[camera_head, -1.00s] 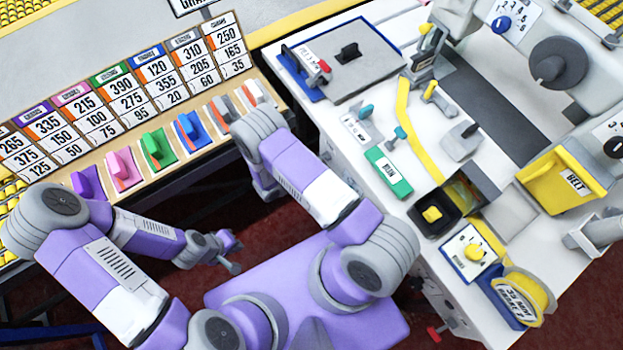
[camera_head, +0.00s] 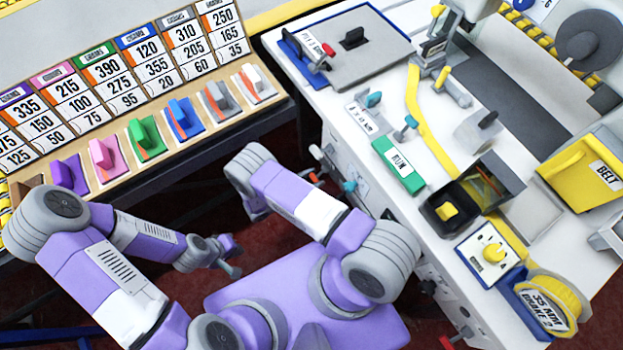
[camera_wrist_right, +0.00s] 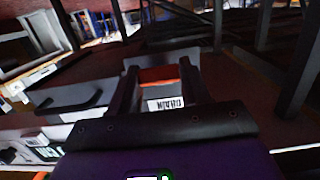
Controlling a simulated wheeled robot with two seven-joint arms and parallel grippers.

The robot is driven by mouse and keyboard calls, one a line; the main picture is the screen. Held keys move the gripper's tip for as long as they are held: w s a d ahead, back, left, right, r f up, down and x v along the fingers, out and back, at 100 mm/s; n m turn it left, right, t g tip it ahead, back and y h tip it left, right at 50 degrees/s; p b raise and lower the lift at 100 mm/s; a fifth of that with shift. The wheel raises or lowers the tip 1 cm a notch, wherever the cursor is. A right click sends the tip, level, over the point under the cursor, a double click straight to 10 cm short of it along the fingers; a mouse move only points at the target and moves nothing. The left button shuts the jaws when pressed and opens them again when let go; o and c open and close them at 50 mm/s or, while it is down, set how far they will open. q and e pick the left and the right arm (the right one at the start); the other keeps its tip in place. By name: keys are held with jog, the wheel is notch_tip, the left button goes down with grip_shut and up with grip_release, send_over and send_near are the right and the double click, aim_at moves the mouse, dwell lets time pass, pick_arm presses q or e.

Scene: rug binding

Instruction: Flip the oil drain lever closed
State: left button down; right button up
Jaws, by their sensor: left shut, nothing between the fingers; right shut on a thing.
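In the right wrist view my right gripper (camera_wrist_right: 158,67) is shut on an orange-red piece (camera_wrist_right: 157,76), apparently the drain lever. A white label reading DRAIN (camera_wrist_right: 166,104), upside down, shows between the fingers. The view is dark, so the lever's angle is hard to tell. My left gripper (camera_head: 234,268) is shut and empty, low over the dark red floor, away from the machine.
The white machine (camera_head: 345,125) stands at the right, with a red handle (camera_head: 317,178) and a teal knob (camera_head: 349,186) on its front side. A board with coloured blocks (camera_head: 145,140) stands at the left. Dark frame legs (camera_wrist_right: 300,65) show in the right wrist view.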

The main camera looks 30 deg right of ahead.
jog(key=shift+d+r, duration=0.1)
jog(key=shift+d, duration=0.15)
jog(key=o, duration=1.1)
jog(key=shift+c, duration=0.2)
jog(key=shift+a, duration=0.15)
jog(key=a, duration=0.7)
jog(key=shift+s+a+r+p, duration=0.15)
jog(key=shift+s+r+p, duration=0.15)
jog(key=shift+r+p, duration=0.15)
jog(key=shift+s+f, duration=0.1)
